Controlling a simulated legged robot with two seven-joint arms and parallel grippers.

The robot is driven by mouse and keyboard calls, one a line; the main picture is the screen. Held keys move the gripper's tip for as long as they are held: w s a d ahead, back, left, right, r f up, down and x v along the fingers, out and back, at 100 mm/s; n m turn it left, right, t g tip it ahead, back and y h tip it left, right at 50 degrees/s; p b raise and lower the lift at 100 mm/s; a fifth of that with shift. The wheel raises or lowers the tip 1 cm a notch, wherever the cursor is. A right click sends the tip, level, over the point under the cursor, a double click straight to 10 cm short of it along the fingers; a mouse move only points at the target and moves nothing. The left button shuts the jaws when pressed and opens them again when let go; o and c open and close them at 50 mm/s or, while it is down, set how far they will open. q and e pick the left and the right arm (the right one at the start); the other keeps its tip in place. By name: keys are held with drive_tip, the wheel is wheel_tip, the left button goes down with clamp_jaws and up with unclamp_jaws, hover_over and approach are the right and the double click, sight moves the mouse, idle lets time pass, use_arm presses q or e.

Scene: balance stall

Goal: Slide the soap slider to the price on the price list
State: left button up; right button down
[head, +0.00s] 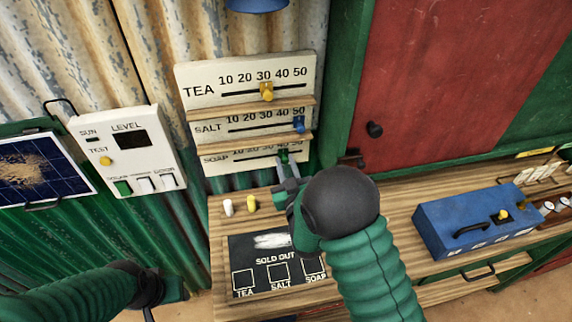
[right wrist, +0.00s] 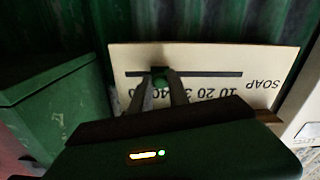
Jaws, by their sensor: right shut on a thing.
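The green soap slider (head: 284,156) sits in the slot of the lowest white board, labelled SOAP (head: 230,160). It stands at about the 40 mark, though the fingers partly hide the numbers. In the right wrist view the slider (right wrist: 160,76) is between my fingertips, with the soap board (right wrist: 225,62) upside down behind it. My right gripper (head: 284,166) is shut on the slider. My left gripper (head: 174,289) is low at the left, its fingers not clear. I see no readable price list.
Above are the tea slider (head: 266,92), near 30, and the salt slider (head: 298,124), near 50. A black SOLD OUT board (head: 250,285) lies on the wooden counter (head: 400,205). A blue box (head: 450,215) stands right; a white level panel (head: 140,150) hangs left.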

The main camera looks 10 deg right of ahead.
drive_tip(key=shift+f, duration=0.25)
idle(0.5)
